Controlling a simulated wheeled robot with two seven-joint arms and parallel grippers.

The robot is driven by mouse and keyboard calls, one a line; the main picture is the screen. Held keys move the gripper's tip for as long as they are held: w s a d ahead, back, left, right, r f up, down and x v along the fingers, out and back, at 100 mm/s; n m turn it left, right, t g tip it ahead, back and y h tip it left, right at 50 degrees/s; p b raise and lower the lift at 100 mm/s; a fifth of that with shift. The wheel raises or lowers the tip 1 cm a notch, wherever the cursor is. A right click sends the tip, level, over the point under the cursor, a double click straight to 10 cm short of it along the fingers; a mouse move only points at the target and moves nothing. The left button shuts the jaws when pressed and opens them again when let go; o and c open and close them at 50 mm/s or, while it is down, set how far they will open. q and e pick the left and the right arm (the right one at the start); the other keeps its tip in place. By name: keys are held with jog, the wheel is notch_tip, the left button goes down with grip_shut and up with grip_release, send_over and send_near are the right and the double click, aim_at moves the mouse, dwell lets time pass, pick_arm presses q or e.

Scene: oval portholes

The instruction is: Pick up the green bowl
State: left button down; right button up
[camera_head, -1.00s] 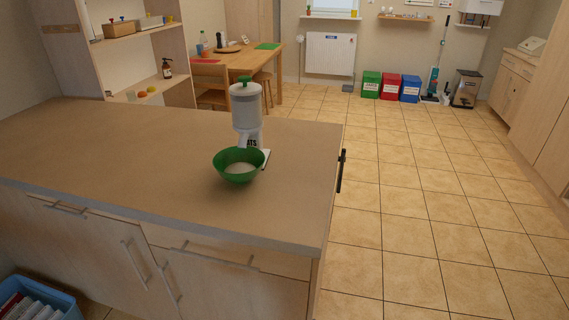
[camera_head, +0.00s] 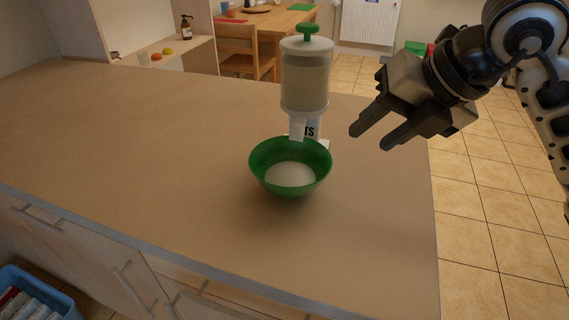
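The green bowl (camera_head: 258,172) stands upright on the counter (camera_head: 130,165) and holds a pale, whitish filling. It sits in front of an oats dispenser (camera_head: 305,78) with a green knob, partly under its spout. My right gripper (camera_head: 368,139) comes in from the upper right, to the right of the bowl and dispenser. Its two dark fingers are apart with nothing between them, and it does not touch the bowl. My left gripper is not in view.
The counter is clear to the left of the bowl and in front of it. Its right edge (camera_head: 433,225) lies right of the bowl, with tiled floor beyond. A wooden chair (camera_head: 243,50) and table (camera_head: 270,20) stand behind. A blue box (camera_head: 35,285) is at lower left.

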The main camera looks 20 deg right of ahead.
aim_at(329, 165)
jog(key=x, duration=1)
jog(key=shift+w+d+x, duration=0.1)
jog(key=shift+w+x, duration=0.05)
jog(key=shift+x, duration=1.2)
jog(key=shift+w+d+x, duration=0.1)
jog(key=shift+w+x, duration=0.1)
jog(key=shift+x, duration=1.15)
jog(key=shift+r, duration=0.25)
grip_shut()
